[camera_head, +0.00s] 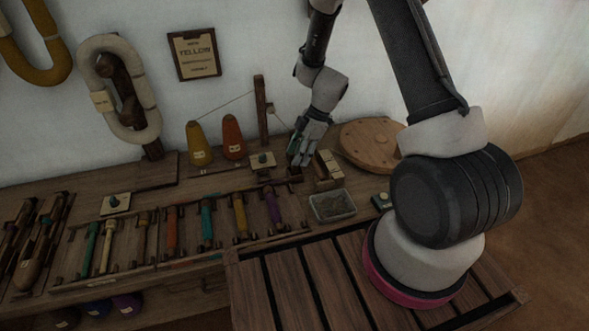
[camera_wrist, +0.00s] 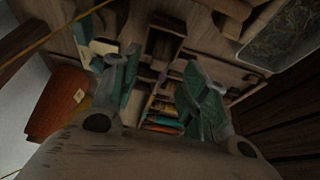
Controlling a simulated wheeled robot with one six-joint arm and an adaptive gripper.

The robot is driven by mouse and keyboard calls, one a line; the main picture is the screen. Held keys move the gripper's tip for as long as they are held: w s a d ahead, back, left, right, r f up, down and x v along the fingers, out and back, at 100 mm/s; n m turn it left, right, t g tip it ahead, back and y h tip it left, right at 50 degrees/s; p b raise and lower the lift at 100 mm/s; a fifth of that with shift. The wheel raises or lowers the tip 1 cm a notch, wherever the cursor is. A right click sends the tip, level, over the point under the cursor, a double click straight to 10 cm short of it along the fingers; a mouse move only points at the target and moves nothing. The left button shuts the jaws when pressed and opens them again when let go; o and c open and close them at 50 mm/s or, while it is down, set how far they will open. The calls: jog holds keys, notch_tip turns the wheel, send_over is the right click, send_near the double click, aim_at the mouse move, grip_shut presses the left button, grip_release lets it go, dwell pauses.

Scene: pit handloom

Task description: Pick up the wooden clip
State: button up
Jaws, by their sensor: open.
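My gripper (camera_head: 301,158) is open above the back part of the bench. In the wrist view its two green-grey fingers (camera_wrist: 160,85) stand apart with nothing held between them. A small open wooden holder (camera_wrist: 160,42) lies beyond the fingertips, roughly in line with the gap. The same holder (camera_head: 295,174) shows just below my gripper in the head view. I cannot make out for certain which piece is the wooden clip; the picture is dark and the fingers hide part of the bench.
Pale wooden blocks (camera_head: 328,168) and a clear tray (camera_head: 333,206) stand right of my gripper, with a round wooden disc (camera_head: 370,145) behind. Left are a small card (camera_head: 262,170), a post (camera_head: 261,110), yellow (camera_head: 199,145) and orange (camera_head: 232,138) cones. Coloured bobbins (camera_head: 207,225) lie in front.

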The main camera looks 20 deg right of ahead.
aim_at(295, 169)
jog(key=x, duration=0.4)
jog(key=shift+w+d+f, duration=0.1)
jog(key=shift+d, duration=0.05)
jog(key=c, duration=0.9)
jog(key=shift+o, duration=0.2)
